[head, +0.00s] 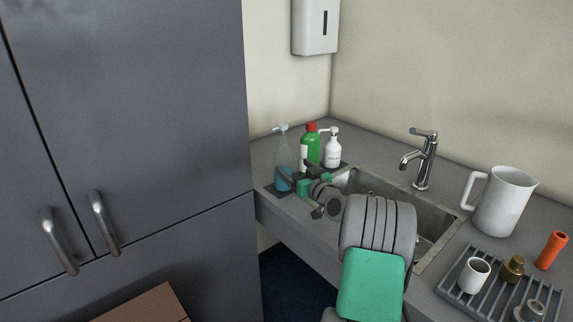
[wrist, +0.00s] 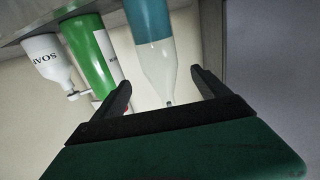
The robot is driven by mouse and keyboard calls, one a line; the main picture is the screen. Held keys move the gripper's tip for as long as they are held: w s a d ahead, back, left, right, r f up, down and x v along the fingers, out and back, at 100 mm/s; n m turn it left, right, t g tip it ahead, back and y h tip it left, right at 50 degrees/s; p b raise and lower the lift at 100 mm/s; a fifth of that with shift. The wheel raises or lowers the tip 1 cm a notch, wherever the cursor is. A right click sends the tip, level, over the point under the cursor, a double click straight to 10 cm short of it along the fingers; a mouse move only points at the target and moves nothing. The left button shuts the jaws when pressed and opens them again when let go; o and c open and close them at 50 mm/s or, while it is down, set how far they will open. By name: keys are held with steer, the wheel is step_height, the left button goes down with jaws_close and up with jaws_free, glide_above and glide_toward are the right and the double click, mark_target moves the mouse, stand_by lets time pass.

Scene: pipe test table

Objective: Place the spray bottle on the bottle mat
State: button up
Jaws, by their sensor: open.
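In the wrist view, which looks upside down, the spray bottle (wrist: 152,45) shows between and beyond the two spread fingers of my gripper (wrist: 163,88). The fingers are open; I cannot tell whether either touches the bottle. The bottle's spray head is out of the wrist view.
A green bottle (head: 310,147) and a white soap pump bottle (head: 332,151) stand close to the right of the spray bottle. The sink (head: 431,218), tap (head: 424,160), white jug (head: 504,202) and drying rack (head: 484,287) are farther right. A tall grey cabinet (head: 130,130) stands at left.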

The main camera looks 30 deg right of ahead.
steer(key=s+a+f+n+g+y, duration=0.1)
steer(key=s+a+f+g, duration=0.2)
steer(key=a, duration=0.7)
steer(key=s+a+f+n+g+y, duration=0.1)
steer(key=s+a+g, duration=0.3)
steer(key=a, duration=0.5)
steer(key=s+a+f+n+g+y, duration=0.15)
steer(key=s+a, duration=0.25)
steer(key=a, duration=0.6)
steer(key=s+a+f+m+g+h, duration=0.1)
steer(key=s+a+f+g, duration=0.1)
steer(key=s, duration=0.6)
steer(key=s+a+f+m+g+h, duration=0.1)
steer(key=s+a+f+g, duration=0.15)
steer(key=s, duration=0.55)
steer(key=s+a+f+m+g+h, duration=0.1)
steer(key=s+f+g, duration=0.15)
steer(key=s, duration=0.45)
steer(key=w+p+v, duration=0.1)
steer(key=p+v, duration=0.3)
steer(key=v, duration=0.3)
steer(key=shift+w+r+p, duration=0.3)
steer(key=shift+w+p, duration=0.05)
steer(key=shift+w, duration=0.25)
steer(key=shift+y, duration=0.25)
